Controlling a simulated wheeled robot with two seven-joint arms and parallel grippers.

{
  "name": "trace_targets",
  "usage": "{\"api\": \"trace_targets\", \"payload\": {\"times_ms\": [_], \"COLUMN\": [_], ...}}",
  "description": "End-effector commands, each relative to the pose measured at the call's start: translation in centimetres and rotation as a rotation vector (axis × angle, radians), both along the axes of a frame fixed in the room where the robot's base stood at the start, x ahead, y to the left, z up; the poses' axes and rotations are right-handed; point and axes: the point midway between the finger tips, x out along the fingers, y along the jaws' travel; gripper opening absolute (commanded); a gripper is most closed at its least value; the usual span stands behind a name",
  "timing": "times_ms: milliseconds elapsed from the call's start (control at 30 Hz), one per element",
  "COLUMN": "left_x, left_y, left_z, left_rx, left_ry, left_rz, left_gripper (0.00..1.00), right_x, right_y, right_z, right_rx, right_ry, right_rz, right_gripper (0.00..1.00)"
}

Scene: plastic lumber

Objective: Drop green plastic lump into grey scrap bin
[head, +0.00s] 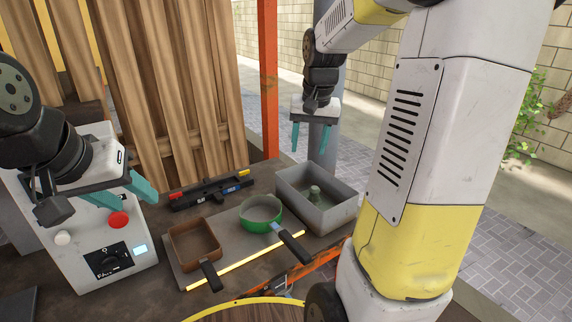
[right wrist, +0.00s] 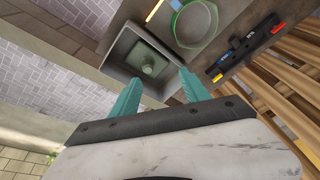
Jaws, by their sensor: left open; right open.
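The grey scrap bin (head: 330,215) stands at the right of the bench; it also shows in the right wrist view (right wrist: 118,48). A dull green plastic lump (head: 314,194) rests inside it on the bin floor, apart from the walls, and shows there in the right wrist view (right wrist: 147,67). My right gripper (head: 310,141) is open and empty, hanging above the bin with its teal fingers pointing down. My left gripper (head: 125,195) is open and empty at the left, in front of the white machine.
A green round pan (head: 262,226) and a brown square pan (head: 194,240) sit on a grey plate left of the bin. A black level-like tool (head: 210,190) lies behind them. A white machine with a red button (head: 118,219) stands at left. An orange post (head: 268,80) rises behind.

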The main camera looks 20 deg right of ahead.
Motion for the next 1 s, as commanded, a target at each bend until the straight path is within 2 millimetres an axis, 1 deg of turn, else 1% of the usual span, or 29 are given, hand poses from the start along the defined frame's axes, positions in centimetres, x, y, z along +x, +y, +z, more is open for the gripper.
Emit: {"api": "trace_targets", "payload": {"times_ms": [33, 67, 100, 167, 200, 300, 400, 433, 533, 633, 1000], "left_x": [0.0, 0.0, 0.0, 0.0, 0.0, 0.0, 0.0, 0.0, 0.0, 0.0, 0.0], "left_y": [0.0, 0.0, 0.0, 0.0, 0.0, 0.0, 0.0, 0.0, 0.0, 0.0, 0.0], "left_z": [0.0, 0.0, 0.0, 0.0, 0.0, 0.0, 0.0, 0.0, 0.0, 0.0, 0.0], "left_rx": [0.0, 0.0, 0.0, 0.0, 0.0, 0.0, 0.0, 0.0, 0.0, 0.0, 0.0], "left_ry": [0.0, 0.0, 0.0, 0.0, 0.0, 0.0, 0.0, 0.0, 0.0, 0.0, 0.0], "left_rz": [0.0, 0.0, 0.0, 0.0, 0.0, 0.0, 0.0, 0.0, 0.0, 0.0, 0.0], "left_gripper": [0.49, 0.49, 0.49, 0.49, 0.49, 0.49, 0.49, 0.49, 0.49, 0.49, 0.49], "right_x": [-2.1, -3.3, -4.9, -7.4, -9.0, -12.7, -15.6, -16.2, -17.8, -18.6, -18.7], "right_y": [1.3, 1.9, 2.8, 4.1, 4.9, 6.6, 7.8, 8.1, 8.7, 9.0, 9.1], "right_z": [1.6, 2.2, 2.9, 3.7, 4.2, 4.7, 4.6, 4.5, 4.2, 4.0, 3.9], "right_rx": [0.008, 0.011, 0.017, 0.024, 0.028, 0.036, 0.04, 0.041, 0.044, 0.044, 0.045], "right_ry": [-0.04, -0.061, -0.088, -0.128, -0.156, -0.22, -0.272, -0.284, -0.315, -0.328, -0.331], "right_rz": [0.037, 0.061, 0.091, 0.137, 0.166, 0.237, 0.292, 0.306, 0.337, 0.353, 0.356], "right_gripper": [0.54, 0.54, 0.54, 0.54, 0.54, 0.54, 0.54, 0.54, 0.54, 0.54, 0.54]}}
